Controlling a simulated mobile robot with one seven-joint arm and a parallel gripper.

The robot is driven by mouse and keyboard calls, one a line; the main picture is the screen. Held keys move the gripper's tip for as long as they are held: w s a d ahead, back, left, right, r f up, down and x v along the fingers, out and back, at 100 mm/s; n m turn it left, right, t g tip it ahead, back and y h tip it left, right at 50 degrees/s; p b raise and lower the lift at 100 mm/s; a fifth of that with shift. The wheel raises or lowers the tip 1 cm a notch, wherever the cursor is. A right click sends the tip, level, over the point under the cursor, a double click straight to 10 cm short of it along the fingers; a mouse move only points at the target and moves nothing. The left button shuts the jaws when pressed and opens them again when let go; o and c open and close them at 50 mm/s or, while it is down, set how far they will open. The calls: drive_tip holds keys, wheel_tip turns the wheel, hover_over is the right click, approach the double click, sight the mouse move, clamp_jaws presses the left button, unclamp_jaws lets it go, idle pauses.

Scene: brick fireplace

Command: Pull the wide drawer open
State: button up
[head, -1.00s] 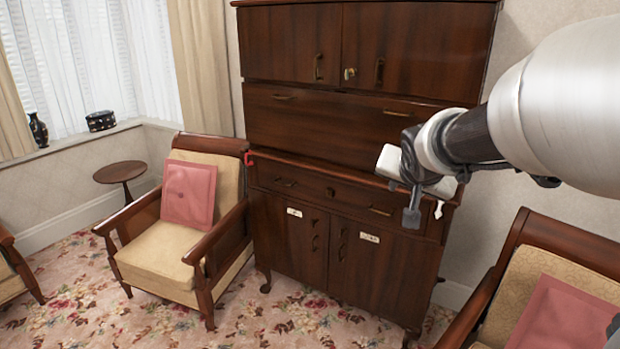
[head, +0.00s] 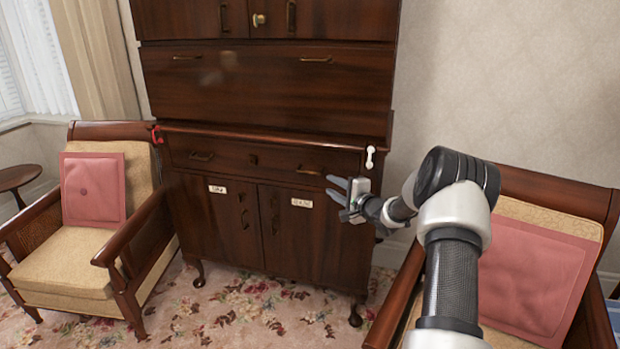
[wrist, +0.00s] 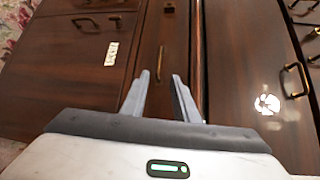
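The wide drawer (head: 262,160) is a dark wood front below the cabinet's ledge, with a handle at each side and a keyhole in the middle. It looks shut. Its right handle (head: 309,171) also shows in the wrist view (wrist: 160,63). My gripper (head: 335,188) is in front of the cabinet's right side, slightly right of and below that handle in the head view. In the wrist view its two fingers (wrist: 159,90) are apart with nothing between them. The right handle lies ahead, roughly in line with the gap, not touched.
The ledge (head: 270,137) juts out above the drawer. Labelled doors (head: 235,225) are below, and a wide panel (head: 265,88) with two handles is above. A cushioned armchair (head: 75,225) stands at left, another (head: 530,270) at right near my arm. Carpet in front is clear.

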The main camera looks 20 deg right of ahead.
sight(309, 172)
drive_tip(key=b+x, duration=0.2)
drive_tip(key=x, duration=1.3)
drive_tip(key=shift+b, duration=0.4)
clamp_jaws()
idle(0.6)
